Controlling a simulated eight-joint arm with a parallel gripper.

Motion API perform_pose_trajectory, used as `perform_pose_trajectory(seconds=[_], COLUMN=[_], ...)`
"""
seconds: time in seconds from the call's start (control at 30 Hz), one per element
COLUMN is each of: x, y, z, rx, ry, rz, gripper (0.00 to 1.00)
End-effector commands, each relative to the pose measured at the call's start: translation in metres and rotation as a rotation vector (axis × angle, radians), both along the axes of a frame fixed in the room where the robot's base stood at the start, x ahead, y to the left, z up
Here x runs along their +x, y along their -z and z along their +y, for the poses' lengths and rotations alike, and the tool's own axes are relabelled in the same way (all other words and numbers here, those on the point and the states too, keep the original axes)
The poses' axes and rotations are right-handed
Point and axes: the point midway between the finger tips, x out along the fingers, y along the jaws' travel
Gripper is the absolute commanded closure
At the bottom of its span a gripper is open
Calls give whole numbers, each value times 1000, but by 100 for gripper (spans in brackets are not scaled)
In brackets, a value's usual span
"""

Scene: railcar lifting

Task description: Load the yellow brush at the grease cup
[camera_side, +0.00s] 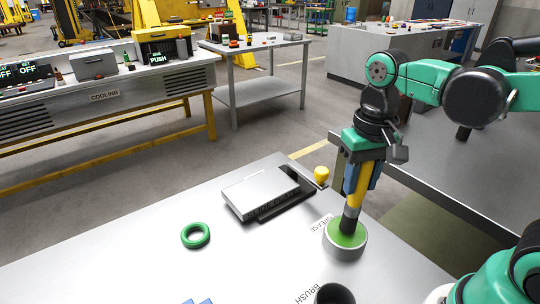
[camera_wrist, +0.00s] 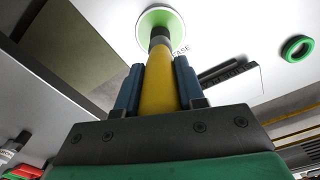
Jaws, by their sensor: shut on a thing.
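My gripper (camera_side: 361,177) is shut on the yellow brush (camera_side: 356,190), with blue fingers on either side of its handle. The brush hangs nearly upright with its dark head down in the grease cup (camera_side: 345,249). The grease cup is a grey round cup with green grease inside, standing near the table's right side. In the wrist view the yellow brush (camera_wrist: 158,85) runs between the fingers (camera_wrist: 157,88) toward the green grease in the cup (camera_wrist: 160,20). The brush tip overlaps the green; how deep it sits is hidden.
A dark brush holder (camera_side: 334,294), labelled BRUSH, stands at the front edge of view. A green ring (camera_side: 195,235) lies to the left. A silver box (camera_side: 260,192) on a black base and a yellow knob (camera_side: 321,174) are behind. The table's left middle is clear.

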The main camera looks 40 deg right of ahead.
Motion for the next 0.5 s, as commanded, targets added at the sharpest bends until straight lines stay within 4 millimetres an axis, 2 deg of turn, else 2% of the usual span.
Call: perform_pose_trajectory(seconds=[0.5], x=[0], y=[6], z=[0], rx=[0], ry=[0], rz=[0], gripper=[100])
